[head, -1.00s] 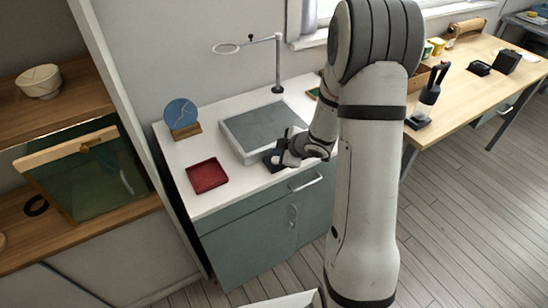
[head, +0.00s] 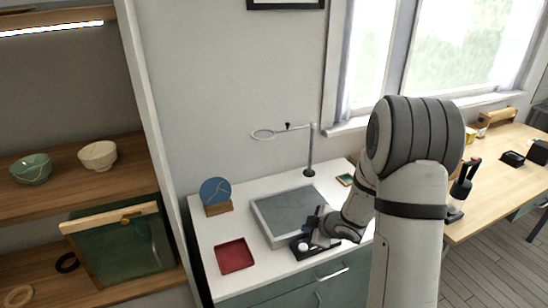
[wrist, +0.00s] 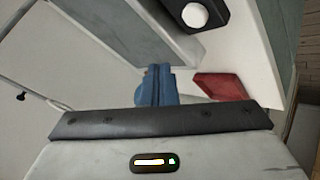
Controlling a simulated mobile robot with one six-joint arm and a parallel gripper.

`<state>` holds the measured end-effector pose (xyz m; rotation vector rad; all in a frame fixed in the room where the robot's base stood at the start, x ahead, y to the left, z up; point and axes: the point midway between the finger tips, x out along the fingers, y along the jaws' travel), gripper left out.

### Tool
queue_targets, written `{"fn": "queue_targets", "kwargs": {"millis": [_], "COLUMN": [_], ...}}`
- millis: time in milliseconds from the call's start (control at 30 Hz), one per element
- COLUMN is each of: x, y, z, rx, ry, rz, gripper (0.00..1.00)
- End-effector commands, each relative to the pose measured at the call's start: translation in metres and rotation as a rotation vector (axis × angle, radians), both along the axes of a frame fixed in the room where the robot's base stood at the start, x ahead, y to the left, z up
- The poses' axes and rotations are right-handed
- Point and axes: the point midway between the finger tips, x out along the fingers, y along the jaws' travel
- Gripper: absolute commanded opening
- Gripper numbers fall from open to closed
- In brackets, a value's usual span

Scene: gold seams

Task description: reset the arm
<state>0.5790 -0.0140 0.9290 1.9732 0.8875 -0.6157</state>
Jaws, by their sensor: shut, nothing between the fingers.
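My gripper (head: 322,236) is over the right front part of the white cabinet top, at the black tray (head: 299,250) with a small white round thing in it. In the wrist view, my gripper's blue-grey fingers (wrist: 156,86) are together with nothing between them. The black tray (wrist: 224,13) and its white round thing (wrist: 195,15) show at the top of that view, apart from the fingers. My arm covers part of the cabinet's right side in the head view.
A grey-topped tray (head: 290,214), a red tray (head: 234,256) and a blue disc on a wooden stand (head: 216,193) share the cabinet top. A ring on a jointed stand (head: 309,150) rises behind. Shelves with bowls (head: 98,155) are left; a wooden table (head: 490,190) is right.

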Motion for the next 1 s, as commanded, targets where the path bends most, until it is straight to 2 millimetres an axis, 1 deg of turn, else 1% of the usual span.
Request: {"fn": "queue_targets", "kwargs": {"millis": [67, 167, 267, 300, 367, 400, 467, 500, 567, 633, 733, 800, 900, 1000], "x": [0.001, 0.0, -0.008, -0.015, -0.029, -0.039, -0.058, -0.071, -0.094, -0.123, -0.167, -0.196, -0.233, -0.259], "y": [-0.003, -0.013, -0.028, -0.034, -0.043, -0.046, -0.051, -0.052, -0.052, -0.049, -0.038, -0.028, -0.012, 0.002], "z": [0.007, 0.029, 0.061, 0.075, 0.095, 0.107, 0.123, 0.133, 0.146, 0.159, 0.173, 0.179, 0.185, 0.188], "rx": [-0.011, -0.043, -0.075, -0.083, -0.086, -0.082, -0.069, -0.054, -0.028, 0.013, 0.085, 0.136, 0.201, 0.247], "ry": [-0.002, 0.0, 0.014, 0.024, 0.045, 0.061, 0.09, 0.113, 0.154, 0.207, 0.301, 0.372, 0.469, 0.544], "rz": [-0.026, -0.12, -0.275, -0.346, -0.455, -0.525, -0.627, -0.692, -0.783, -0.882, -1.003, -1.067, -1.129, -1.161], "gripper": [0.0, 0.0, 0.0, 0.0, 0.0, 0.0, 0.0, 0.0, 0.0, 0.0, 0.0, 0.0, 0.0, 0.0]}}
